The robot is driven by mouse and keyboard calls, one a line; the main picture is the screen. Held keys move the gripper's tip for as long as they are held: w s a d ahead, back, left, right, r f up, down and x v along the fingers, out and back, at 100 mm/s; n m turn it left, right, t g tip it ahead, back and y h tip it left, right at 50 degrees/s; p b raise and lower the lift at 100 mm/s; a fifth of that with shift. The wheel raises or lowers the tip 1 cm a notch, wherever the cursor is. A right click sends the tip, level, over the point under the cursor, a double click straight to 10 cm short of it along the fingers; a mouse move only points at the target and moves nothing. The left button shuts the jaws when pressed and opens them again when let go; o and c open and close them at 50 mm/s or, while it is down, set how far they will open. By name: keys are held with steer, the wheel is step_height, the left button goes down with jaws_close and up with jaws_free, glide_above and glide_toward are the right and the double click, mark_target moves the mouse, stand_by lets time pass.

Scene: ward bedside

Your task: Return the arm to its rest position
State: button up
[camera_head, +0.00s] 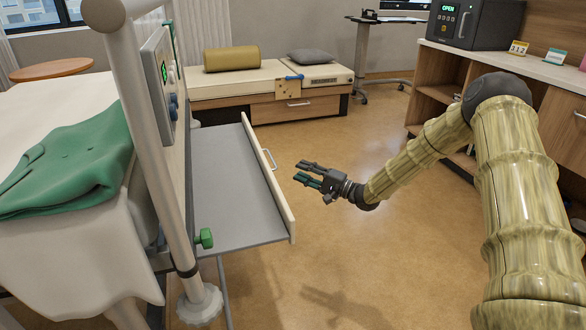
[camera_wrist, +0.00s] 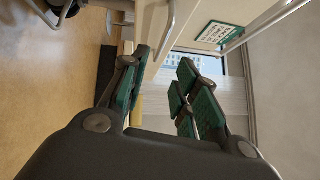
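My gripper (camera_head: 309,173) is at the middle of the head view, at the end of my extended arm. It hangs in the air just right of an open drawer (camera_head: 235,180), near the drawer's handle (camera_head: 269,160). Its green-padded fingers are spread apart with nothing between them. In the wrist view the fingers (camera_wrist: 160,92) also stand apart and empty. The drawer's grey inside looks empty where it shows.
A bed with a green cloth (camera_head: 75,165) and a pale rail post (camera_head: 150,130) stands left of the drawer. A low cabinet (camera_head: 290,95) with a yellow roll (camera_head: 231,58) is behind. Wooden shelves (camera_head: 440,92) stand at right. Floor between is clear.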

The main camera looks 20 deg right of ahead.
steer(key=shift+s+d, duration=0.4)
steer(key=shift+s, duration=0.05)
steer(key=shift+f, duration=0.1)
steer(key=s+a+f+n+g+h, duration=0.1)
steer(key=s+a+f+h, duration=0.1)
steer(key=s+a+f, duration=0.3)
steer(key=s+a+f+g+h, duration=0.1)
steer(key=s+a+f+h, duration=0.15)
steer(key=f, duration=0.45)
steer(key=s+a+f+n+g+h, duration=0.1)
steer(key=s+a+f, duration=0.35)
steer(key=f, duration=0.25)
steer(key=s+a+f+n+g+h+p, duration=0.1)
steer(key=s+a+f+g+h, duration=0.1)
steer(key=s+f, duration=0.4)
steer(key=s+a+f+n+g+h, duration=0.15)
steer(key=s+f, duration=0.25)
steer(key=s, duration=0.5)
steer(key=s+d+f+n+g+h, duration=0.1)
steer(key=s+n+g+h, duration=0.2)
steer(key=s, duration=1.2)
steer(key=s+d+f+n+g+h, duration=0.1)
steer(key=s+d+f+n+g, duration=0.3)
steer(key=s, duration=1)
step_height(320, 180, up, 40)
steer(key=a+g+p, duration=0.1)
steer(key=a+p, duration=0.1)
steer(key=p, duration=3.6)
steer(key=shift+s+a+m, duration=0.15)
steer(key=shift+m, duration=0.2)
